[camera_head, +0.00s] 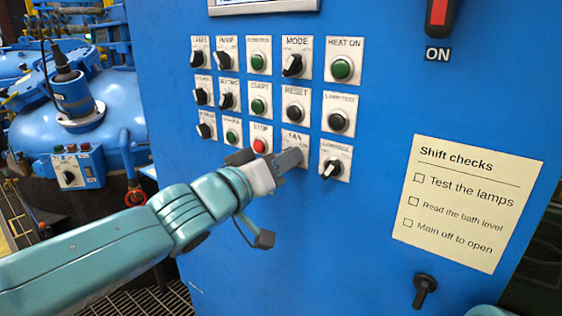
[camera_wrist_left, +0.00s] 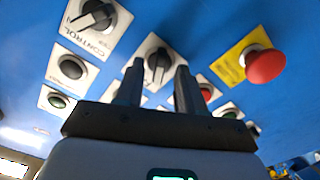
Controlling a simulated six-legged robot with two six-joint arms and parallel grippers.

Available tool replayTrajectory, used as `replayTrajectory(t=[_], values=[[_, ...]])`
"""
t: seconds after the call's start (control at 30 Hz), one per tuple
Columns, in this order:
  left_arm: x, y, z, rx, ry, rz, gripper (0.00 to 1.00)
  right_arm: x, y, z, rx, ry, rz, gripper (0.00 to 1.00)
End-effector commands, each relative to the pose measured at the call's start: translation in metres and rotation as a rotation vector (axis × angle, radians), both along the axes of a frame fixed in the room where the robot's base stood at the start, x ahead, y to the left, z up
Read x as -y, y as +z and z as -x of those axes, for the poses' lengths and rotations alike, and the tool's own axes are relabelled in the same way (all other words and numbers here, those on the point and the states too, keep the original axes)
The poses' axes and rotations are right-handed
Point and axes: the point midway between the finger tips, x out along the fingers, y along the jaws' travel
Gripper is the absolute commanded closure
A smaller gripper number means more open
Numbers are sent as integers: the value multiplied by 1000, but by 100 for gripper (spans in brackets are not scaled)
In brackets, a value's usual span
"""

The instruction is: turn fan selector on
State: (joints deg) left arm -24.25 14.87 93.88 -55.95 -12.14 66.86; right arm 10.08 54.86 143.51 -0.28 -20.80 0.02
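The fan selector's white plate, labelled FAN (camera_head: 295,138), is in the bottom row of the blue panel in the head view; my gripper hides its knob there. My left gripper (camera_head: 291,158) is in front of that plate, coming in from the left. In the left wrist view the selector's black knob (camera_wrist_left: 158,62) shows between the two dark fingertips of my left gripper (camera_wrist_left: 158,78). The fingers are apart, with a gap visible on each side of the knob. Whether the fingertips touch the plate cannot be told. My right gripper is not in view.
The red STOP button (camera_head: 260,146) is close to the left of the fan plate, and another selector (camera_head: 331,168) is close to its right. The RESET button (camera_head: 295,113) is above. A yellow-backed red mushroom button (camera_wrist_left: 265,64) shows in the left wrist view. A Shift checks note (camera_head: 467,203) is right.

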Motion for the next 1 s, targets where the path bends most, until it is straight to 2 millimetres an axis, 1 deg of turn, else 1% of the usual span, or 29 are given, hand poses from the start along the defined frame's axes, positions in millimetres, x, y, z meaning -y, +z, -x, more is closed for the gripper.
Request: replayTrajectory(t=[0.27, 0.3, 0.37, 0.4, 0.43, 0.77, 1.0], values=[[2, 0, -2, 0, 0, 0, 62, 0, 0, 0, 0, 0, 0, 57], [2, 0, -2, 0, 0, 0, 65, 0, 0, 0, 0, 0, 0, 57], [2, 0, -2, 0, 0, 0, 84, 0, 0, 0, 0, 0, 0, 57], [2, 0, -2, 0, 0, 0, 98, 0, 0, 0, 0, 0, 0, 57], [1, 0, -2, 0, 0, 0, 100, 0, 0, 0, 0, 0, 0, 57], [1, 0, -2, 14, 0, -19, 100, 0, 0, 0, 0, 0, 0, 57], [2, 1, -2, 83, 0, -112, 100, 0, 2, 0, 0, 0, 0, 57]])
